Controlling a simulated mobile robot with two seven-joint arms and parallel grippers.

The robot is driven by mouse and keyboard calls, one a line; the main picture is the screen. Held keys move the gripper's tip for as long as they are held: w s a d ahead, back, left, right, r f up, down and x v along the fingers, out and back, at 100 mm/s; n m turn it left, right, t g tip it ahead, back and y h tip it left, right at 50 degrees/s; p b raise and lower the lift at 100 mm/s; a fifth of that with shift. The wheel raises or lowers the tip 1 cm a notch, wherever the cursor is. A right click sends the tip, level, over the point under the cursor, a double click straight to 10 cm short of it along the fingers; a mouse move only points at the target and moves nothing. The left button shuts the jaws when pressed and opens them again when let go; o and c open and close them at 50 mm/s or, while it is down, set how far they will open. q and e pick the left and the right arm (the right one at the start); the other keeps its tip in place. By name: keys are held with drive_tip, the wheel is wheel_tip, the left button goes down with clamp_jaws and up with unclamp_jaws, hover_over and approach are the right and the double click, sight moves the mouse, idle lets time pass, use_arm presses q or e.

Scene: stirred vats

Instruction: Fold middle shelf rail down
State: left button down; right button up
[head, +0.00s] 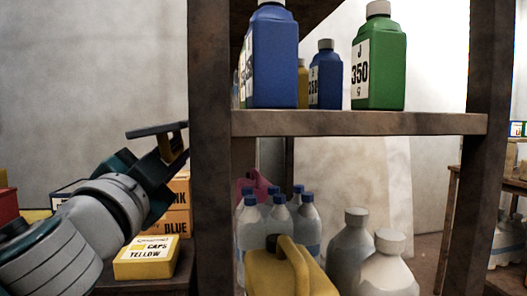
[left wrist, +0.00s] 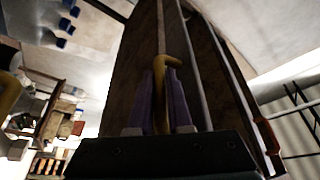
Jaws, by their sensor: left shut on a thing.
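The middle shelf (head: 360,124) is a brown board between two dark posts, with no raised rail seen across its front in the head view. My left gripper (head: 174,142) is beside the left post (head: 209,150), at about the height of the board. In the left wrist view its purple fingers are shut on a yellow bent rod (left wrist: 161,88), which seems to be part of the rail. The rod's bent top sticks out past the fingers, in front of a dark brown upright surface (left wrist: 130,75). The rest of the rail is hidden or cannot be told apart. My right gripper is in neither view.
Blue bottles (head: 273,60) and a green bottle (head: 378,65) stand on the middle shelf. Below are a yellow jug (head: 285,272), grey bottles (head: 351,245) and clear bottles. Orange boxes (head: 177,222) and a yellow box (head: 146,257) sit below my left gripper.

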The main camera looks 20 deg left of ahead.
use_arm(q)
drive_tip(key=m+p, duration=0.2)
drive_tip(key=r+h+p, duration=0.1)
drive_tip(key=p, duration=0.1)
drive_tip(key=shift+s+a+m+g, duration=0.25)
drive_tip(key=shift+a+m+g, duration=0.05)
drive_tip(key=shift+a+m, duration=0.1)
drive_tip(key=shift+f, duration=0.1)
drive_tip(key=c, duration=1.1)
unclamp_jaws()
drive_tip(key=shift+f, duration=0.1)
drive_tip(key=shift+b+v, duration=1.1)
drive_tip(key=shift+v, duration=3.85)
